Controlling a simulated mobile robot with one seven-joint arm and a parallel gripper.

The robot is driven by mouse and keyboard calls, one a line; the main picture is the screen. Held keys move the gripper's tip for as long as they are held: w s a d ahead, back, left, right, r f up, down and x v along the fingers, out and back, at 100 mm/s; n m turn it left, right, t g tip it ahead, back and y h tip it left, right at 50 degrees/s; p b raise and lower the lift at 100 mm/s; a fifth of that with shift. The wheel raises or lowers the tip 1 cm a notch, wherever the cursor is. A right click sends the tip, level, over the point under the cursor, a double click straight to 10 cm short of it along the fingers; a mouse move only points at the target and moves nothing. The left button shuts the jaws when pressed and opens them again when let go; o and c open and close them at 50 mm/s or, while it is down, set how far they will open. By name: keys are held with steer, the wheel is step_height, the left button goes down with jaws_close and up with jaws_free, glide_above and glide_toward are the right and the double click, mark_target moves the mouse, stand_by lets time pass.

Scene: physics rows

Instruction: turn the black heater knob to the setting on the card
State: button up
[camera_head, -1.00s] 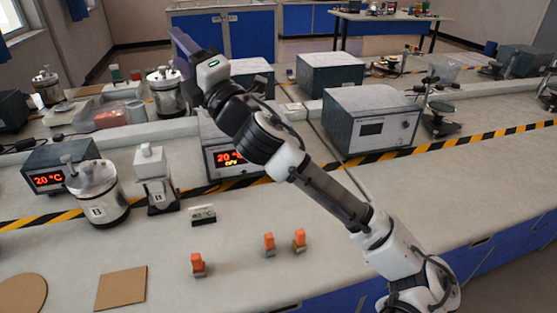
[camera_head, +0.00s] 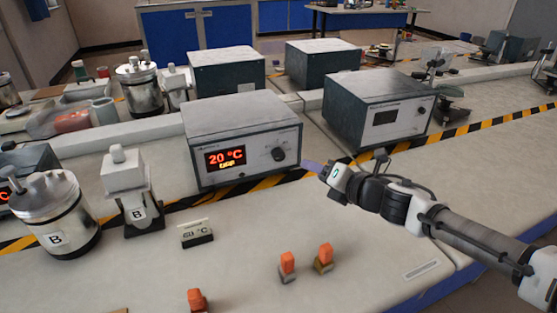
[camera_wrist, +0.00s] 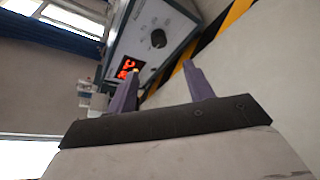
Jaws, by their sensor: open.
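The heater (camera_head: 245,135) is a grey box with a light front panel and a red display reading 20 °C. Its black knob (camera_head: 278,154) is on the right of that panel. In the wrist view the knob (camera_wrist: 158,38) shows beyond the fingers, with the red display (camera_wrist: 127,68) near it. The card (camera_head: 196,233) stands on the bench in front of the heater and seems to read 60 °C, though the print is small. My gripper (camera_head: 311,165) is right of the knob, apart from it. In the wrist view its two purple fingers (camera_wrist: 158,88) are spread with nothing between them.
Metal canister B (camera_head: 55,215) and a white-topped device (camera_head: 130,190) stand left of the card. Several orange-topped pieces, one here (camera_head: 288,266), stand on the front bench. Another grey box (camera_head: 378,110) is behind my arm. Bench between card and heater is clear.

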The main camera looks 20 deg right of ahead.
mark_target(282, 157)
steer(key=p+x, duration=0.1)
steer(key=x, duration=1.2)
steer(key=shift+a+p, duration=0.1)
steer(key=shift+p, duration=0.3)
steer(key=shift+c, duration=0.3)
steer(key=c, duration=0.9)
steer(key=m+y, duration=0.1)
steer(key=m, duration=0.1)
steer(key=shift+m+t+p, duration=0.3)
steer(key=shift+p, duration=0.1)
steer(key=m, duration=0.1)
steer(key=m+t+y+b, duration=0.1)
steer(key=m, duration=0.2)
steer(key=shift+d+f+y, duration=0.25)
steer(key=shift+y, duration=0.15)
steer(key=shift+m+b, duration=0.3)
steer(key=shift+m, duration=0.1)
